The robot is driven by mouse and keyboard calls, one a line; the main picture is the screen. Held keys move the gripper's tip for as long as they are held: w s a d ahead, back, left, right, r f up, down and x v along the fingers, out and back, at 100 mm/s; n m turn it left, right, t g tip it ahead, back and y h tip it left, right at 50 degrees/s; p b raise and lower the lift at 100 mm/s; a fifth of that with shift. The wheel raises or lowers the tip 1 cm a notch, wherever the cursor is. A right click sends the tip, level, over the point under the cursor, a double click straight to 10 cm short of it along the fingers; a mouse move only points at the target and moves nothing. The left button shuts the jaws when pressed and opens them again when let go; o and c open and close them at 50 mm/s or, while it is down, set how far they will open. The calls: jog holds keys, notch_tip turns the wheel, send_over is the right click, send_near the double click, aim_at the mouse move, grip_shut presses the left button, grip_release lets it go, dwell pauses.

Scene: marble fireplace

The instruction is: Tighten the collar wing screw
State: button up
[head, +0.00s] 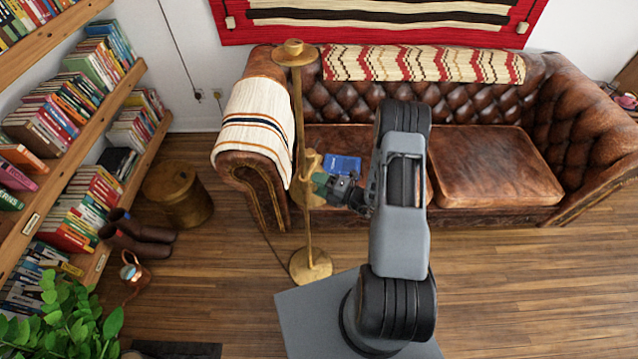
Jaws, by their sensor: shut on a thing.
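A brass floor stand (299,130) rises upright in front of the sofa's left arm, on a round base (311,265). About halfway up the stand is a brass collar (310,165). My gripper (321,184) reaches in from the right, with its greenish fingertips at the collar. It is shut on the wing screw at the collar's side; the fingers hide the screw, so its angle cannot be told.
A brown leather sofa (497,165) stands behind, with a blue book (343,165) on its seat. A striped throw (257,120) covers its left arm. A brass drum (178,194), boots (135,235) and a bookshelf (75,90) are at left. The wooden floor at right is clear.

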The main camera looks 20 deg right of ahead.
dwell(0.5)
jog(key=o, duration=0.9)
jog(key=shift+d, duration=0.1)
jog(key=b+v, duration=0.2)
jog(key=v, duration=1.1)
jog(key=shift+s+d+b, duration=0.25)
jog(key=shift+s+b, duration=0.05)
jog(key=shift+s, duration=0.05)
